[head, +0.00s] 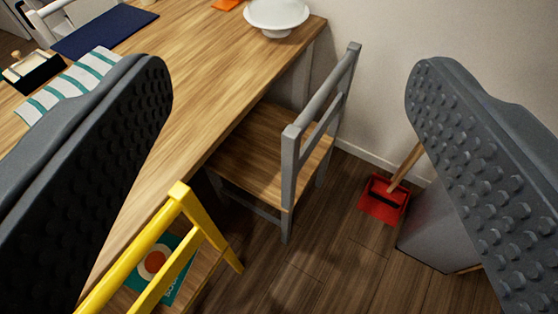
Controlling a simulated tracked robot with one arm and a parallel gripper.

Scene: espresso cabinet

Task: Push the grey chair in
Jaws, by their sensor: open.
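The grey chair (289,168) stands at the right side of the wooden table (190,107). It has a grey frame and a wooden seat (262,143). Its seat lies partly under the table edge, and its backrest stands out from the table toward the wall. My gripper (290,90) is open, with one dark studded finger at the left and one at the right of the view. The chair's backrest shows between the fingers, farther off. I see no contact between finger and chair. The chair's far legs are partly hidden by its seat and the table.
A yellow chair (178,200) with a book (160,262) on its seat stands nearer, at the lower left. A red dustpan (384,199) and a grey bin (435,230) are on the floor at the right. A white bowl (276,14) stands on the table. The wall is close behind the chair.

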